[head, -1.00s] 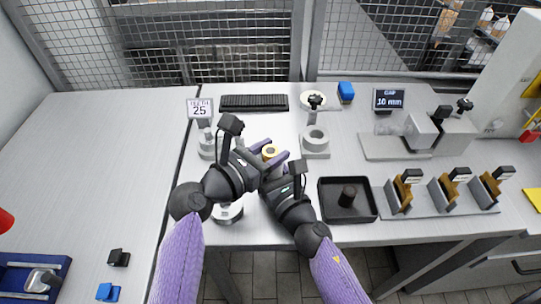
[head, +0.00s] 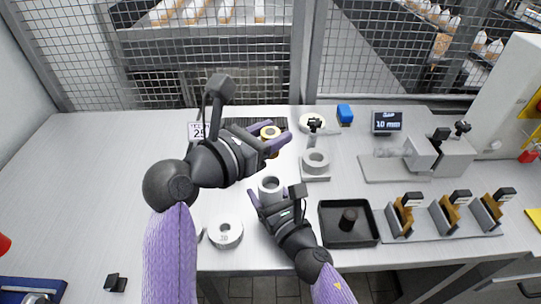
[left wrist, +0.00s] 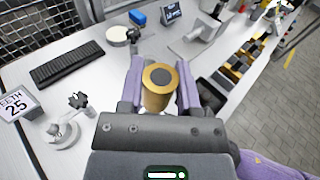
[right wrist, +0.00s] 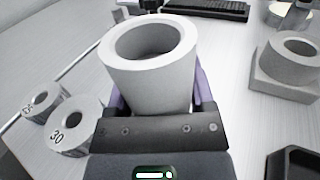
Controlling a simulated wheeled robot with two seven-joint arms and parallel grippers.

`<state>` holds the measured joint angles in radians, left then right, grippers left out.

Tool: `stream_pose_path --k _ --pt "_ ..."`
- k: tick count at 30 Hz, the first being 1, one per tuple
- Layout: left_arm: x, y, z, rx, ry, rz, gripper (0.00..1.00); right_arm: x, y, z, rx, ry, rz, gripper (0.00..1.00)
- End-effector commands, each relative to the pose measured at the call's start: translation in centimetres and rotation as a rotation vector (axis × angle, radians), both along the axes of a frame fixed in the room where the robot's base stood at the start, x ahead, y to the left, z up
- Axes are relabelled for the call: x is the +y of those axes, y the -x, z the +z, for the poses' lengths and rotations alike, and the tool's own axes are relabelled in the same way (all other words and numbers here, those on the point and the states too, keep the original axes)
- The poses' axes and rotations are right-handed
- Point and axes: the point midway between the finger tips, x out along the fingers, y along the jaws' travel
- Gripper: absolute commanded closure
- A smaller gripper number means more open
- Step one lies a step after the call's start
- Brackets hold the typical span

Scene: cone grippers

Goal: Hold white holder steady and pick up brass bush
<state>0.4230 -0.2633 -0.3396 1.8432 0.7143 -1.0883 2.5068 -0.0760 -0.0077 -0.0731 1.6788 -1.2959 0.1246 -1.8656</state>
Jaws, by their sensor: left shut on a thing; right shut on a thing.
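The brass bush (head: 270,132) is a short gold cylinder with a dark centre. My left gripper (head: 277,142) is shut on it and holds it in the air, apart from the holder; the left wrist view shows the bush (left wrist: 157,90) between the purple fingers (left wrist: 160,85). The white holder (head: 269,187) is a thick-walled ring with an open, empty bore. My right gripper (head: 275,200) is shut on it at the table; the holder (right wrist: 150,65) fills the middle of the right wrist view, and the finger tips are mostly hidden behind it.
A ring marked 30 (head: 224,232) lies left of the holder. A grey block with a ring (head: 315,162) stands to the right. A black tray (head: 330,236) with a dark peg is at the front right. A keyboard (head: 246,124) and a display (head: 387,122) are at the back.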

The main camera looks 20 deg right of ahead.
Motion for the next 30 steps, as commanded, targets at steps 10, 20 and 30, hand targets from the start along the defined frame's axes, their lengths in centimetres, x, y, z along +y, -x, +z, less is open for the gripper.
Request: stream_pose_path --k 10,20,30 --pt "0.0 0.0 0.3 0.001 0.0 0.0 1.0 0.0 0.0 0.0 0.0 0.0 0.0 0.12" --pt "0.0 0.0 0.3 0.001 0.0 0.0 1.0 -0.1 0.5 0.0 0.0 -0.001 0.0 0.0" --pt "0.0 0.0 0.3 0.001 0.0 0.0 1.0 -1.8 9.0 -0.1 0.005 -0.001 -0.003 0.0"
